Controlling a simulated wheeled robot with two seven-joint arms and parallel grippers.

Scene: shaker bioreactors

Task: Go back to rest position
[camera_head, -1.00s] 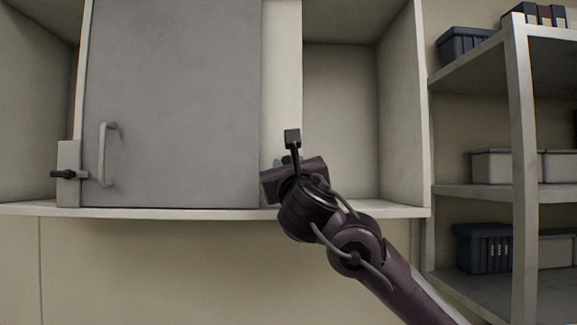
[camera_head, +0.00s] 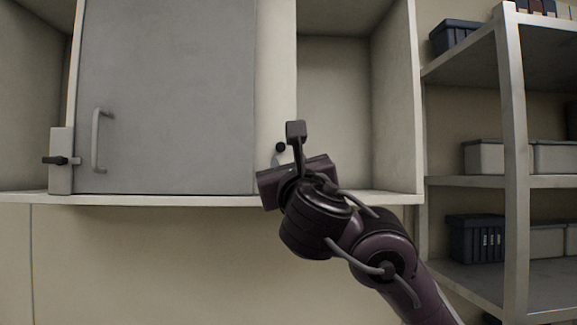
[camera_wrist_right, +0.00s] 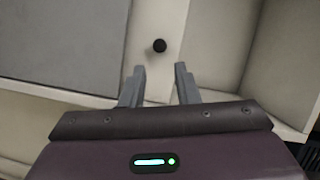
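My right gripper (camera_head: 278,160) is raised in front of the cabinet, near the pale strip right of the grey door. My left gripper is in neither view.
The grey cabinet door (camera_head: 165,100) is shut, with a bar handle (camera_head: 97,140) and a black latch (camera_head: 60,161) at its left. An open empty compartment (camera_head: 335,120) is to the right. A metal shelf rack (camera_head: 515,150) with bins (camera_head: 475,238) stands at the far right.

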